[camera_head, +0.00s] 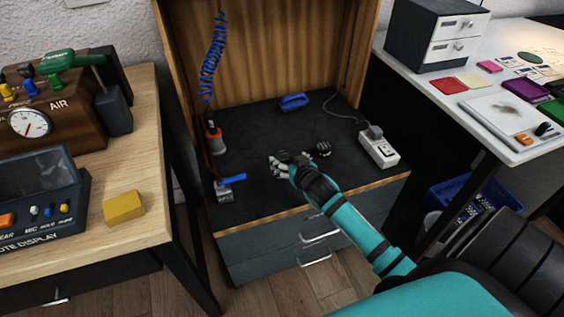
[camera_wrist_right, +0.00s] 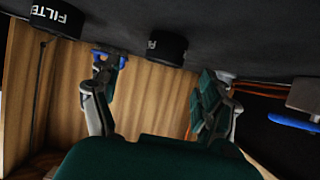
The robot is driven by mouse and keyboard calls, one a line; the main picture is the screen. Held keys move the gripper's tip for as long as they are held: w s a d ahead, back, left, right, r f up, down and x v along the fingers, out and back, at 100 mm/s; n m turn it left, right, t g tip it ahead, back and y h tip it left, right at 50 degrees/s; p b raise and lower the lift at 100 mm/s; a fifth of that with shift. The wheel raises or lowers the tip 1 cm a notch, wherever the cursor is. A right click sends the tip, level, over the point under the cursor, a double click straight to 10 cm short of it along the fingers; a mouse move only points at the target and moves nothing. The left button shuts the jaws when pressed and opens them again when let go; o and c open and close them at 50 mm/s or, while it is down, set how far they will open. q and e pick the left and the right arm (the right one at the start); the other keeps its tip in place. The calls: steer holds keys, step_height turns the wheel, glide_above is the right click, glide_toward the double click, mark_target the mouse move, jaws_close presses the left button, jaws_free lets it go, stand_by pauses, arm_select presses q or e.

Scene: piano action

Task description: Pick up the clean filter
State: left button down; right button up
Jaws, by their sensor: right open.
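Two short black round filters stand on the dark bench top. One filter (camera_head: 323,148) is to the right of my right gripper; in the upside-down wrist view it is the left one (camera_wrist_right: 57,18), with white "FILTER" lettering. The other filter (camera_head: 282,156) is partly hidden by the gripper in the head view; in the wrist view (camera_wrist_right: 167,47) it shows ahead, between the finger lines. I cannot tell which is clean. My right gripper (camera_head: 277,164), also in the wrist view (camera_wrist_right: 155,100), is open and empty. My left gripper is not in view.
On the bench are a blue-handled object (camera_head: 293,102) at the back, a white power strip (camera_head: 378,147) at right, a blue valve lever (camera_head: 231,180) at front left and an orange tool (camera_head: 214,137) at left. Wooden panels close the back. Bare bench lies in front of the power strip.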

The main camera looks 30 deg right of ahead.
mark_target(283, 156)
steer(key=shift+x, duration=0.8)
steer(key=shift+w+f+b, duration=0.25)
steer(key=shift+w+b, duration=0.1)
steer(key=shift+b, duration=0.1)
steer(key=b+x, duration=0.1)
steer(key=x, duration=0.1)
steer(key=shift+w+a+f, duration=0.1)
steer(key=shift+w+f, duration=0.1)
steer(key=shift+w, duration=0.1)
steer(key=shift+w+f, duration=0.2)
steer(key=shift+w, duration=0.3)
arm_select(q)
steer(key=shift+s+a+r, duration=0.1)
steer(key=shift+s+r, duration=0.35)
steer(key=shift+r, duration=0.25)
arm_select(e)
steer(key=shift+r, duration=0.1)
steer(key=c, duration=1.2)
